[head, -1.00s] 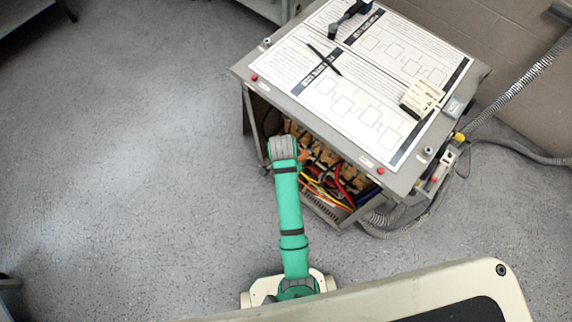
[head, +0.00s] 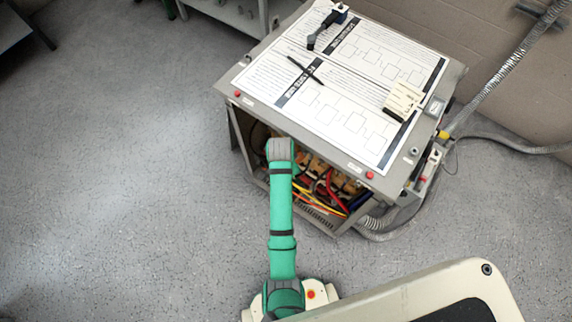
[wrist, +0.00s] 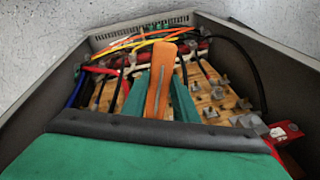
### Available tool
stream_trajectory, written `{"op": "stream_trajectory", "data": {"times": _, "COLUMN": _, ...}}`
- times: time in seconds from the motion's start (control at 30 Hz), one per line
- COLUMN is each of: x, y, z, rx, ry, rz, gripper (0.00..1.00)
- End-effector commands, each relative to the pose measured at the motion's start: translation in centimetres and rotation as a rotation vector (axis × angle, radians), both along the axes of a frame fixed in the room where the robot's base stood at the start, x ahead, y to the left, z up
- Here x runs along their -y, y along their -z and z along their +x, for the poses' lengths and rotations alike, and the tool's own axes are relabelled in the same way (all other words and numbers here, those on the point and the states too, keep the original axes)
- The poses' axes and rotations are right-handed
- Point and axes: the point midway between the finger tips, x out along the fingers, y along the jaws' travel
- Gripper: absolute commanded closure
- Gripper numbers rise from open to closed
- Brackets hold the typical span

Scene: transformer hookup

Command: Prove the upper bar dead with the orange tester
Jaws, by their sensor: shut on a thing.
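The orange tester (wrist: 160,80) stands out in the middle of the wrist view, its lower end nearer the camera. My gripper (wrist: 158,92) is shut on it, with a green finger on each side. In the head view my green arm (head: 281,215) reaches to the open front of the grey cabinet (head: 240,140); the gripper and tester are hidden there. Inside the cabinet, wooden blocks (wrist: 215,100) carry metal bolts and dark bars. I cannot tell which is the upper bar, or whether the tester's tip touches anything.
Red, yellow and black cables (wrist: 235,50) cross the cabinet interior. Side walls (wrist: 60,80) close it in on both sides. On the cabinet top lie printed sheets (head: 345,95), a black pen (head: 305,70), a dark-handled tool (head: 327,25) and a cream note block (head: 403,100). Floor (head: 120,170) at left is clear.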

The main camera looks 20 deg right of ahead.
Motion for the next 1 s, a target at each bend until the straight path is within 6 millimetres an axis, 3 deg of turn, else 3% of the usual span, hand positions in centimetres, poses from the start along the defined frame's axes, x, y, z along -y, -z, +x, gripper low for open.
{"op": "stream_trajectory", "data": {"times": 1.0, "x": 0.57, "y": 0.03, "z": 0.46, "rx": 0.0, "ry": 0.001, "rz": 0.0, "gripper": 0.96}}
